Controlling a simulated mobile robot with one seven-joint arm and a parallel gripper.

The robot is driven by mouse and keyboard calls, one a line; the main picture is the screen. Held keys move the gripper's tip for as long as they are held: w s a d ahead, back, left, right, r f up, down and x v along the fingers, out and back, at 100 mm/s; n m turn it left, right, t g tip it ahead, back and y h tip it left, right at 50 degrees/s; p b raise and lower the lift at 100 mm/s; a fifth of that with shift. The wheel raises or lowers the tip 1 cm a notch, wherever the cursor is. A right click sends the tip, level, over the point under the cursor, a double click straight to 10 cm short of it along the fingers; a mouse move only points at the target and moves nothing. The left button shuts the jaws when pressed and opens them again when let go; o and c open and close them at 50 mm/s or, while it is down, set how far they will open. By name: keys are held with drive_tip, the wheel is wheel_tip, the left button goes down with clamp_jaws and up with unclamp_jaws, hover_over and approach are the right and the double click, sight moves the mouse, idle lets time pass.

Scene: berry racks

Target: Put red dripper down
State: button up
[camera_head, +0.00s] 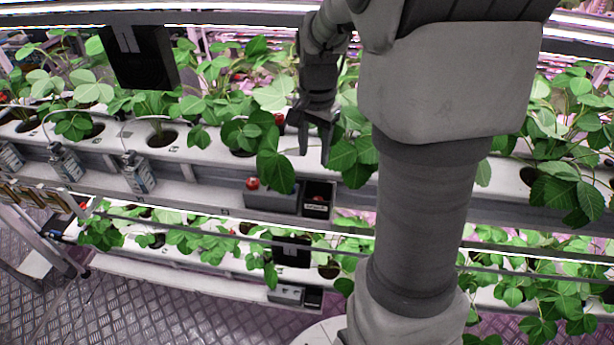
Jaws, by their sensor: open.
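My gripper (314,138) is in the middle of the view, pointing down, with its fingers apart over the upper white planting rack (215,152). I see nothing between the fingers. I cannot make out a red dripper for certain. A small red thing (280,119) shows among the leaves just left of the gripper; it is too small to tell whether it is a berry or a dripper. Another red, round thing (252,184) lies at the grey box (272,202) on the rack's front, below and left of the gripper. Leaves hide part of that box.
Clear bottles (137,172) hang on the rack's front at left. A black panel (140,55) hangs at upper left. Leafy plants crowd both rack levels. The metal floor (150,315) is open at lower left.

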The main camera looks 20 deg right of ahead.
drive_tip(key=s+a+r+n+t, duration=0.2)
drive_tip(key=s+a+r+n, duration=0.3)
drive_tip(key=s, duration=0.3)
drive_tip(key=s+a+r+n+t, duration=0.3)
drive_tip(key=s+a+r+n, duration=0.2)
drive_tip(key=s, duration=0.4)
drive_tip(key=shift+a+n, duration=0.25)
drive_tip(key=shift+n, duration=0.45)
